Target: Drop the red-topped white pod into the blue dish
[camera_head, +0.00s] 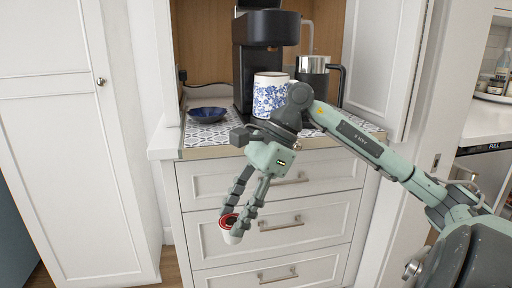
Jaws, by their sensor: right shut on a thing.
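The white pod with a red top (231,237) is between the fingertips of my right gripper (236,222). My right gripper is shut on it and holds it in front of the drawers, below the counter level. The blue dish (207,114) sits on the patterned counter at the left, above and to the left of the gripper, and looks empty. The fingers partly cover the pod. My left gripper is not in view.
A blue-and-white patterned canister (270,94) stands in front of a black coffee machine (262,45). A dark-handled press or jug (314,78) stands to the right. The counter's front edge (205,153) lies between the pod and the dish.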

